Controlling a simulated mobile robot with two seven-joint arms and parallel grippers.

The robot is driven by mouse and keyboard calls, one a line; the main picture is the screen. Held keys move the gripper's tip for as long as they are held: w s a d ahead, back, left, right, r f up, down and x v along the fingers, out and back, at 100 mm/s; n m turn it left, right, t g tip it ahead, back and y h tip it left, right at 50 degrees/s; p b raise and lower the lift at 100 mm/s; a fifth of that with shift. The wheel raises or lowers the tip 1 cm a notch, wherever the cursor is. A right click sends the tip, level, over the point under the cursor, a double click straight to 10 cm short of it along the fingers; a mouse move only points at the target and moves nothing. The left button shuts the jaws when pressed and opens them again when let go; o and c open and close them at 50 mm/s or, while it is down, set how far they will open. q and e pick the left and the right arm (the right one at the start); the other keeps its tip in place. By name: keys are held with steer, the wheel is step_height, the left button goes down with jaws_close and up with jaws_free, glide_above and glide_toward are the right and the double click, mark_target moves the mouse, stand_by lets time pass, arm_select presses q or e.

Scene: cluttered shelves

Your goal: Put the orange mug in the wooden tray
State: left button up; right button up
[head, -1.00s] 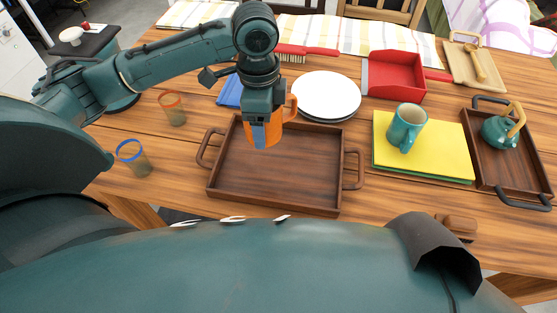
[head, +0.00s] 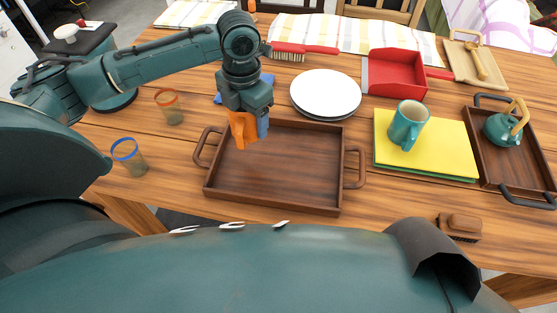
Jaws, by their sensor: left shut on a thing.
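The orange mug (head: 239,129) is held in my left gripper (head: 250,122), which is shut on it. Only part of the mug shows; the gripper hides the rest, and its handle is not clearly seen. The gripper points down over the back left part of the wooden tray (head: 290,185), an empty dark brown tray with two side handles. I cannot tell whether the mug touches the tray floor. My right gripper is not in view.
Two glasses, one orange-rimmed (head: 169,108) and one blue-rimmed (head: 130,160), stand left of the tray. A white plate stack (head: 325,92) is behind it. A teal mug (head: 407,127) on a yellow pad (head: 440,155) and a smaller tray with a teapot (head: 502,128) are to the right.

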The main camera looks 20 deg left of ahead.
arm_select(q)
step_height(320, 180, down, 10)
steer(key=shift+b, duration=0.4)
steer(key=o, duration=1.2)
steer(key=shift+f, duration=0.15)
steer(key=shift+c, duration=0.2)
step_height(320, 180, up, 12)
steer(key=shift+d+r+p, duration=0.1)
steer(key=shift+r+p, duration=0.05)
steer(key=shift+p, duration=0.35)
